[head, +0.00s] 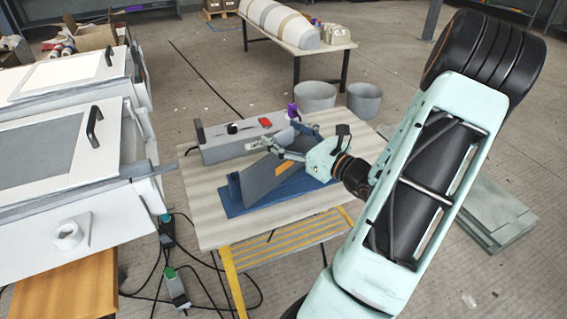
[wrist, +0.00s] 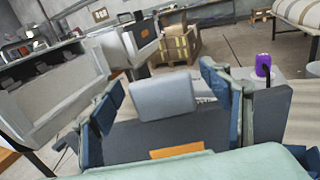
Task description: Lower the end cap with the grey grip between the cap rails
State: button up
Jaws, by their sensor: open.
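A dark grey slab with an orange label, apparently the end cap (head: 262,180), leans at a tilt on a blue stand (head: 235,207) on the table. It also shows in the wrist view (wrist: 225,130), where a light grey block, apparently the grey grip (wrist: 165,97), rises at its top edge. My gripper (head: 276,141) is open over the slab's upper part. In the wrist view its blue-padded fingers stand on either side of the grip, with gaps visible. Whether they touch it below is hidden. I cannot pick out the cap rails with certainty.
A long grey box (head: 235,148) with a red part and a black handle lies behind the slab. A purple cylinder (head: 293,110) stands at its right end. White moulds (head: 70,150) with black handles stand at the left. Two grey bins (head: 365,101) stand beyond the table.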

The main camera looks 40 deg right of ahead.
grip_shut()
dwell(0.6)
jog(key=shift+r, duration=0.15)
